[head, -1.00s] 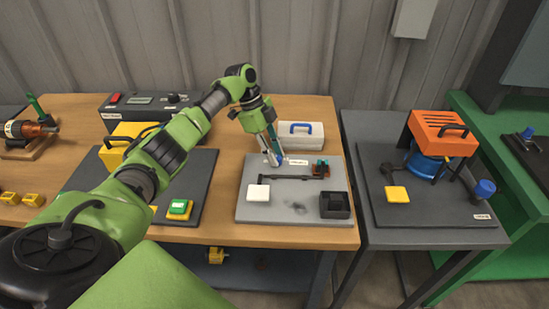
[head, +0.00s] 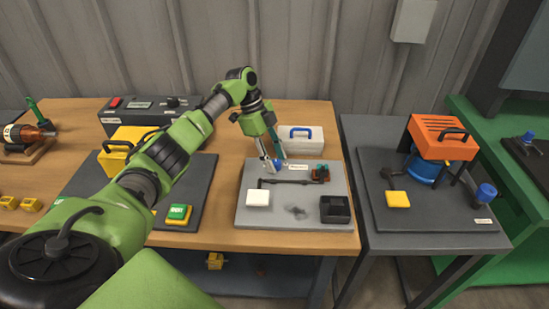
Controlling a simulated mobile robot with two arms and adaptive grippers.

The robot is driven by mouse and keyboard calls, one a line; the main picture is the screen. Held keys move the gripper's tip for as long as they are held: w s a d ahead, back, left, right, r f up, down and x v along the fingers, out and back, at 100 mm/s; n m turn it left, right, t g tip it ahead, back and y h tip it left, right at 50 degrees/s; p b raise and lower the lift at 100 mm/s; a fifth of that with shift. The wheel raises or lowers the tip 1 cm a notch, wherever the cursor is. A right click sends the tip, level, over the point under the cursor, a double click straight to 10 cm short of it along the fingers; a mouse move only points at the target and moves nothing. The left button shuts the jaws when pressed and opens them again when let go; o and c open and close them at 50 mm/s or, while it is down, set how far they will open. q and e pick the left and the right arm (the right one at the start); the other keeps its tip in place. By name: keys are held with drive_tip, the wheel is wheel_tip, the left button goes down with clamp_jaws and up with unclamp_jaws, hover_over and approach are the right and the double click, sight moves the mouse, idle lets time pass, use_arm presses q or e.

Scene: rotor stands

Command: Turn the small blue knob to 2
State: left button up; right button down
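The small blue knob (head: 278,165) is at the back of the light grey plate (head: 245,216), beside a small white label. My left gripper (head: 271,160) reaches down over the back of this plate. Its two fingers are visibly spread, with the knob low between or just beside them; I cannot tell whether they touch it. The knob's pointer and the number 2 are too small to read. My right gripper is not in view.
A white case (head: 301,142) stands behind. A larger blue knob (head: 485,192) is on the right table.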

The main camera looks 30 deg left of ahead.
use_arm(q)
drive_tip(key=v, duration=1.2)
